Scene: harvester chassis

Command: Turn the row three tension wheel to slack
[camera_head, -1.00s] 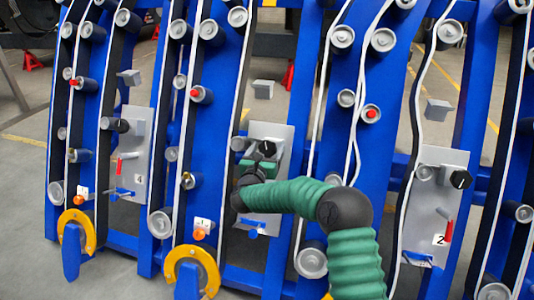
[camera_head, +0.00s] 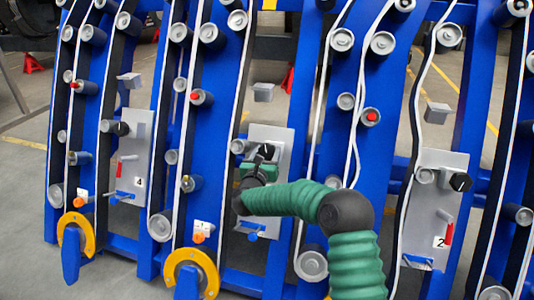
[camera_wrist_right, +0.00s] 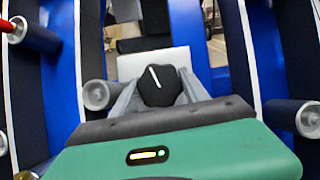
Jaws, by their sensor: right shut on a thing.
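The tension wheel is a black knob (camera_head: 265,152) on the grey panel (camera_head: 282,140) in the middle, between panels marked 4 and 2. This panel's own number is hidden behind my arm. My right gripper (camera_head: 257,168) is at the knob, its green arm coming in from below right. In the right wrist view the black knob (camera_wrist_right: 160,86) sits between the two grey fingers (camera_wrist_right: 158,92), which are shut on its sides. Its white pointer line tilts slightly to the upper left. My left gripper is not in view.
Panel 4 (camera_head: 133,150) stands left and panel 2 (camera_head: 438,195) right, each with its own black knob and red lever. Blue frame beams, rollers and pale belts run close on both sides. Yellow-orange wheels (camera_head: 192,272) stand low at left.

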